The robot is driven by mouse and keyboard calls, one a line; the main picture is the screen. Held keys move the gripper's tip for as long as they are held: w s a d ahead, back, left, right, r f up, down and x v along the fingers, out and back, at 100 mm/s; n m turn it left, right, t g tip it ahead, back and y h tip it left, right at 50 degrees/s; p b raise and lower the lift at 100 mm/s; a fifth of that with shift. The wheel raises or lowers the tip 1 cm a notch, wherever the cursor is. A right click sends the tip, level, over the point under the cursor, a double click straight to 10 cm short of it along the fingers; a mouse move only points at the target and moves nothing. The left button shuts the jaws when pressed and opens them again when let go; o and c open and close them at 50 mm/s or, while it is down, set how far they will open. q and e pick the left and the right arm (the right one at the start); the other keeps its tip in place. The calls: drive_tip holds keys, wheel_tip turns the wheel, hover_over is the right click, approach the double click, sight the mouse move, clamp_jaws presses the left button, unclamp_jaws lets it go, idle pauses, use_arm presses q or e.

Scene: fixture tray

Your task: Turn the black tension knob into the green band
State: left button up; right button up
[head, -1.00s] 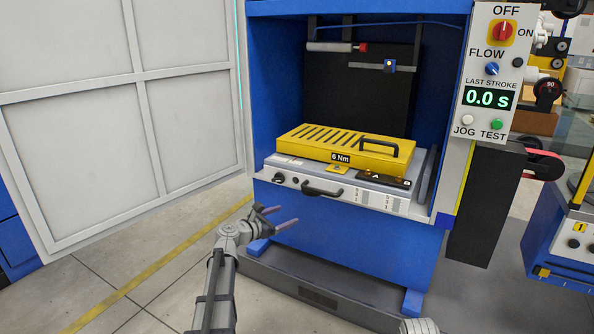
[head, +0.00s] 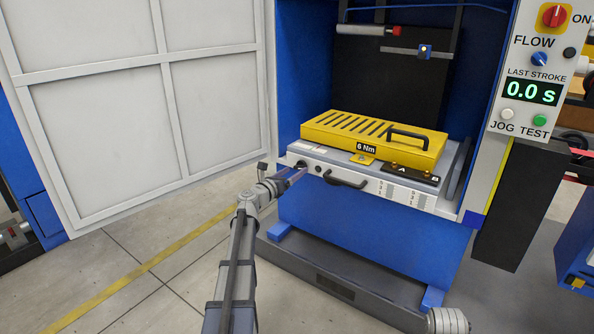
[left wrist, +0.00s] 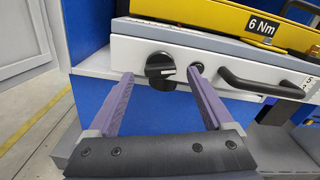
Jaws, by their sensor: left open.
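The black tension knob (left wrist: 160,66) is on the pale front face of the tray unit, left of the black handle. A white mark on it points right in the left wrist view. It also shows small in the head view (head: 301,163). My left gripper (left wrist: 160,76) is open, its two purple fingers on either side of the knob's lower part in that view. It is in front of the unit's left end in the head view (head: 290,176); I cannot tell whether the fingers touch the knob. No green band can be made out. My right gripper is out of view.
The black bar handle (head: 345,180) is just right of the knob, with a small dark round part (left wrist: 197,69) between. A yellow slotted cover (head: 375,137) marked 6 Nm sits on top. A white panelled door (head: 110,120) stands open at left.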

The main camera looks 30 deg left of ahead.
sight(300, 167)
use_arm(q)
drive_tip(key=w, duration=0.2)
drive_tip(key=shift+w+d, duration=0.1)
drive_tip(key=shift+w, duration=0.2)
clamp_jaws()
idle(0.5)
drive_tip(key=m, duration=1.6)
drive_tip(key=shift+m, duration=0.4)
drive_tip(key=m, duration=0.4)
drive_tip(key=shift+m, duration=0.7)
